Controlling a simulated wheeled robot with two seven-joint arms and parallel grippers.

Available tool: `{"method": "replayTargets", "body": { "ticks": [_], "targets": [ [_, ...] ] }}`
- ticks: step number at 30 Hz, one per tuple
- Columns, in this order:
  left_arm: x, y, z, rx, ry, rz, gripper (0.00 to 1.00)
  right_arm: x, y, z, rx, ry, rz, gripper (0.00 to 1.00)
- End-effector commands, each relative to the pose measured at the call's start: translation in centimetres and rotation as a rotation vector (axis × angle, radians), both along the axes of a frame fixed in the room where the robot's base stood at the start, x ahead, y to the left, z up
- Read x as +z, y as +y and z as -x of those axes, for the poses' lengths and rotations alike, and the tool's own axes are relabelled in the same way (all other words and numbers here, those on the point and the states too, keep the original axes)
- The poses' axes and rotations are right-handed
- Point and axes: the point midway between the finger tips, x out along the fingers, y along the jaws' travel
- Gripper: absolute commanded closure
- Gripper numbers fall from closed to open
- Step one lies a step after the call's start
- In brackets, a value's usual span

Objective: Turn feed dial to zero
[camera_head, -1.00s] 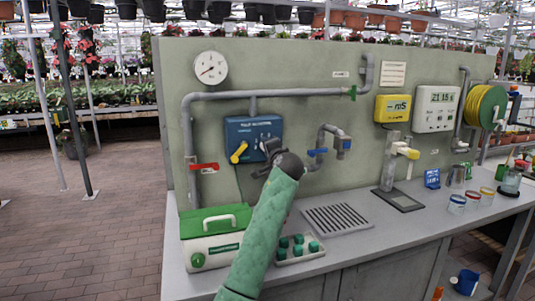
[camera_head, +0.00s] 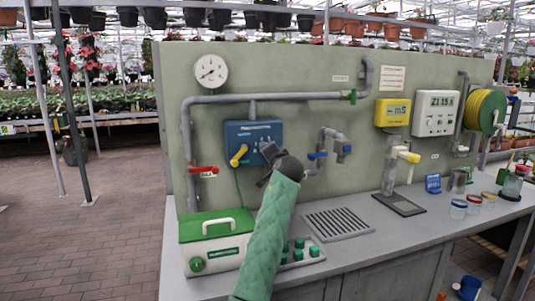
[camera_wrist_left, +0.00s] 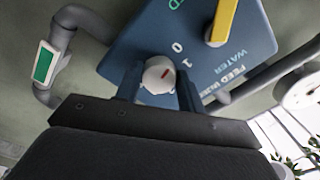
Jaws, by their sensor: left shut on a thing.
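A blue feed box (camera_head: 268,133) is mounted on the panel, with a yellow lever (camera_head: 239,155) at its lower left. In the left wrist view the feed dial (camera_wrist_left: 152,82) is a small white knob with a red mark, below the printed 0 and 1. The mark slants toward the upper right of that view, roughly toward the 1. My left gripper (camera_head: 270,156) is at the box's lower right and hides the dial in the head view. In the left wrist view its dark fingers (camera_wrist_left: 158,85) are shut on the dial from both sides. My right gripper is not in view.
Pipes with a red lever (camera_head: 203,170) and a blue-handled tap (camera_head: 318,155) flank the box. A white case with a green lid (camera_head: 205,222), a tray of green caps (camera_head: 303,252) and a drain grate (camera_head: 338,222) are on the bench below.

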Motion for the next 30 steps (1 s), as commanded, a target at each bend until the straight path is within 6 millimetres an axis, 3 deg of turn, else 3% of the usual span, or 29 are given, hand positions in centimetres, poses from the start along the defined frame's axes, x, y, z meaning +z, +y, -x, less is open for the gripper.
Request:
{"method": "replayTargets", "body": {
  "ticks": [1, 2, 5, 16, 30],
  "targets": [
    [-0.3, 0.0, 0.0, 0.001, 0.004, 0.000, 0.84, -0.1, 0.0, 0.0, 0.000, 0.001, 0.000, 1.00],
    [-0.3, 0.0, 0.0, 0.001, 0.004, 0.000, 0.57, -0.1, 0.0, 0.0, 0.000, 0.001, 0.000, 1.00],
    [-0.3, 0.0, 0.0, 0.000, 0.004, 0.000, 0.40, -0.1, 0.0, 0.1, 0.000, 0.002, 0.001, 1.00],
    [-0.2, -0.2, 0.6, -0.001, 0.001, -0.001, 0.40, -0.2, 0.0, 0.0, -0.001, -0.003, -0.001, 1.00],
    [-0.3, -2.2, 6.6, 0.000, 0.002, 0.000, 0.40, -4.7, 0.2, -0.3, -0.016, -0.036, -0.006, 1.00]
  ]
}}
